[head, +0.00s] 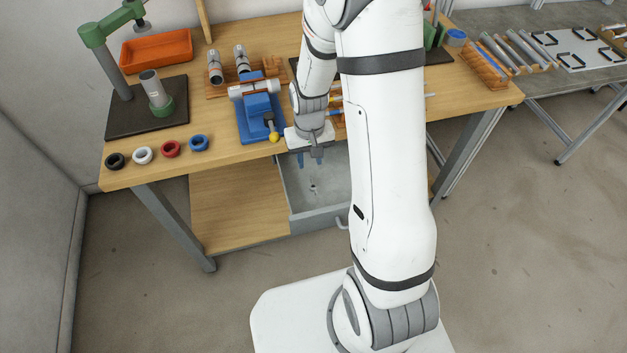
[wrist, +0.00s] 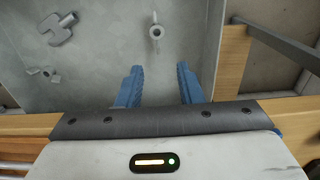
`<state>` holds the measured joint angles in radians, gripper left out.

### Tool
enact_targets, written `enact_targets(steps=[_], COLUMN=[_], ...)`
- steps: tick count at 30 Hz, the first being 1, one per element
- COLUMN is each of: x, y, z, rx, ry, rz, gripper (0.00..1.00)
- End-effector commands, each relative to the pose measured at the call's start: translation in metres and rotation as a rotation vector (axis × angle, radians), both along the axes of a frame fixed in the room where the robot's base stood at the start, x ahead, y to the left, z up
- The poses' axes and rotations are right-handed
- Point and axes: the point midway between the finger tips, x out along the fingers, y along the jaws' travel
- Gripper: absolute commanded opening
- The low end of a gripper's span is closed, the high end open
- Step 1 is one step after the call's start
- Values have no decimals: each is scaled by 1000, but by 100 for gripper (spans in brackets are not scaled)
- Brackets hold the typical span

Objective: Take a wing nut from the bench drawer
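The bench drawer (head: 318,219) is pulled open under the bench, grey inside. In the head view a small light piece, apparently a wing nut (head: 313,188), lies on its floor. In the wrist view the wing nut (wrist: 156,32) shows as a pale ring with two thin wings, on the drawer floor (wrist: 105,55) ahead of the fingertips. My gripper (head: 310,160) is over the drawer, below the bench top's front edge. Its two blue fingers (wrist: 160,76) are apart with nothing between them. The nut is apart from both fingers.
A grey cross-shaped piece (wrist: 60,28) and a small pale part (wrist: 48,74) lie in the drawer to the left. Wooden edges flank the drawer. On the bench (head: 225,160) stand a blue vise (head: 258,117), several coloured rings and an orange tray (head: 156,48).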

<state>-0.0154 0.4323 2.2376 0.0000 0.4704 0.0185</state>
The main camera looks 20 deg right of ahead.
Motion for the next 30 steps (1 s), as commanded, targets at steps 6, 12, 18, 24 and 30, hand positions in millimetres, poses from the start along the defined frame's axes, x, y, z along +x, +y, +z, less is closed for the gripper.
enact_targets(steps=[6, 12, 18, 24, 30], x=[-1, -4, -4, -3, -3], y=[0, -2, -2, -2, -2], z=[-22, -41, -66, -75, -75], rx=[0, 0, 0, 0, 0], ry=[4, 7, 4, 1, 1], rz=[0, 0, 1, 2, 2], gripper=[33, 33, 33, 33, 31])
